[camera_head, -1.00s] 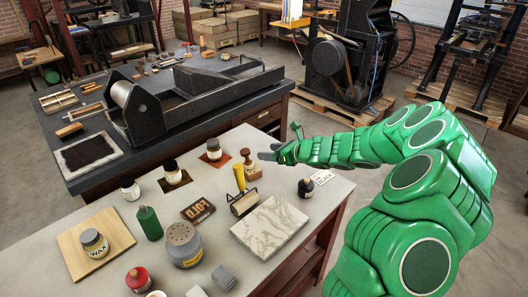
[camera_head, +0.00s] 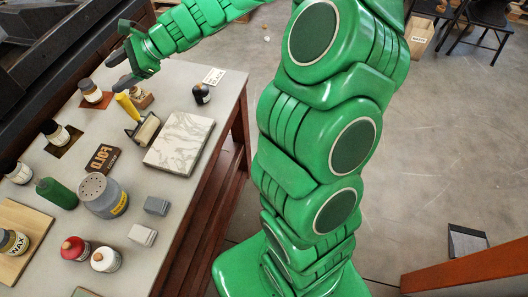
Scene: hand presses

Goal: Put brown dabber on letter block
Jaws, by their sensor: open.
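The brown dabber (camera_head: 143,101) stands on the grey tabletop behind the yellow-handled roller; its base shows and its upper part is largely hidden by my gripper. My gripper (camera_head: 120,69) is open, with its dark fingertips spread above and just left of the dabber in the picture. I cannot tell whether a finger touches it. The letter block (camera_head: 102,160), dark with raised tan letters reading FOLD, lies flat on the table, left of and nearer than the roller. Its top is bare.
The roller (camera_head: 145,131) with a yellow handle stands close to the dabber. A marble slab (camera_head: 180,142), a grey shaker tin (camera_head: 103,195), a green bottle (camera_head: 57,193) and several small jars take up the table. A black bottle (camera_head: 201,93) stands near the right edge.

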